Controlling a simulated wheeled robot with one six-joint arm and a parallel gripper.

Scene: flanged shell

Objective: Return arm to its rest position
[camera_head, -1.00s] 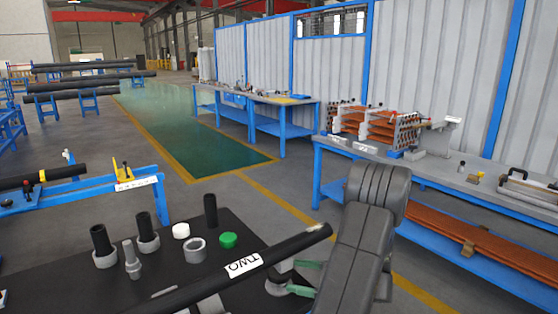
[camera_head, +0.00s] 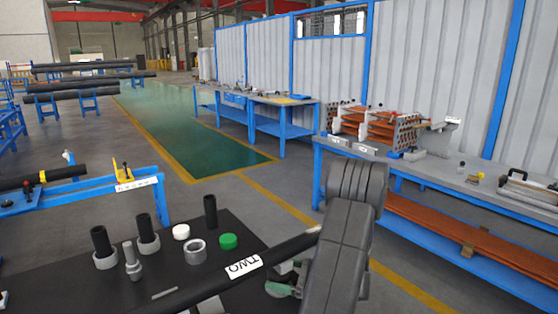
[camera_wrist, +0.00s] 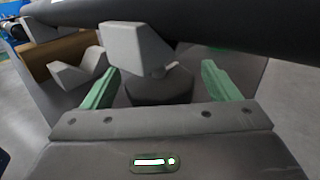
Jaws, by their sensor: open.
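My gripper (camera_wrist: 160,82) has its two green fingers spread wide apart in the wrist view. In the head view only a little of my gripper (camera_head: 287,286) shows, low beside my grey arm and close to the black pipe. The black pipe labelled TWO (camera_head: 243,266) lies slanted over the dark table, and my arm hides its far end. The pipe (camera_wrist: 230,22) also crosses the top of the wrist view. A grey angular block (camera_wrist: 133,47) and a dark round piece (camera_wrist: 160,88) show beyond the fingers; I see nothing gripped.
The dark table (camera_head: 60,278) holds several upright pipes, grey fittings, a white cap (camera_head: 181,232) and a green cap (camera_head: 228,241). A blue workbench (camera_head: 400,172) with racks stands at the right. A blue pipe stand (camera_head: 100,187) is at the left. Floor beyond the table is clear.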

